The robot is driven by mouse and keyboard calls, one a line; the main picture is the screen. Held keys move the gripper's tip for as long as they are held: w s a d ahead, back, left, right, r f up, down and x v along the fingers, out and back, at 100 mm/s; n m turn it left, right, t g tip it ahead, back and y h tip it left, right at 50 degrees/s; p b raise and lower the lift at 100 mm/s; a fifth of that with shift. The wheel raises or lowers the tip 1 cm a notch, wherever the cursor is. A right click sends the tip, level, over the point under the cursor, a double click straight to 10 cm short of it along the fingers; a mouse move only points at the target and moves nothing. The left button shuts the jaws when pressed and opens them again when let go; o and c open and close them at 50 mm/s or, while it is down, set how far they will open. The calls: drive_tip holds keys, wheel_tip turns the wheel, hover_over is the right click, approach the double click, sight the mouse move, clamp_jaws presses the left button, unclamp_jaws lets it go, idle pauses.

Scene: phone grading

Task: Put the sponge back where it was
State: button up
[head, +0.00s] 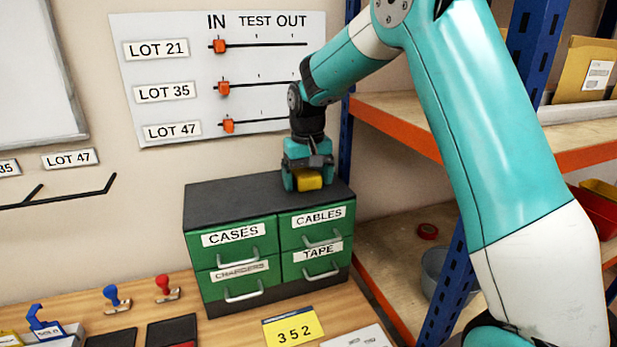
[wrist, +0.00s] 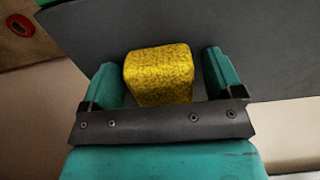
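The yellow sponge (head: 309,180) is a small speckled block on the dark top of the green drawer cabinet (head: 240,200), near its right end. In the wrist view the sponge (wrist: 160,75) stands between the two teal fingers. My gripper (head: 306,178) points down over it. The wrist view shows my gripper (wrist: 162,75) open, with a narrow gap at the right finger and a thinner one at the left. The sponge's lower part is hidden behind the dark crossbar in the wrist view.
The drawers read CASES, CABLES, TAPE and one blurred word. A slider board (head: 215,75) hangs on the wall behind. A shelf rack (head: 390,110) with blue posts stands right of the cabinet. Stamps (head: 163,288) and a yellow 352 card (head: 290,328) are on the wooden bench. The cabinet top's left part is clear.

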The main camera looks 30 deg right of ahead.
sight(308, 174)
wheel_tip(308, 174, up, 12)
drive_tip(key=b, duration=0.2)
drive_tip(key=s+a+f+n+y, duration=0.1)
drive_tip(key=s+a+f+n, duration=0.1)
drive_tip(key=s+a, duration=0.4)
drive_tip(key=s+a+f+n+y, duration=0.1)
drive_tip(key=s+a+f+n, duration=0.2)
drive_tip(key=s, duration=1.1)
drive_tip(key=s+a+f+n+y, duration=0.2)
drive_tip(key=s+a+n, duration=0.2)
drive_tip(key=s+a, duration=0.5)
drive_tip(key=shift+s+a+f, duration=0.35)
drive_tip(key=shift+s, duration=0.7)
drive_tip(key=shift+f, duration=0.15)
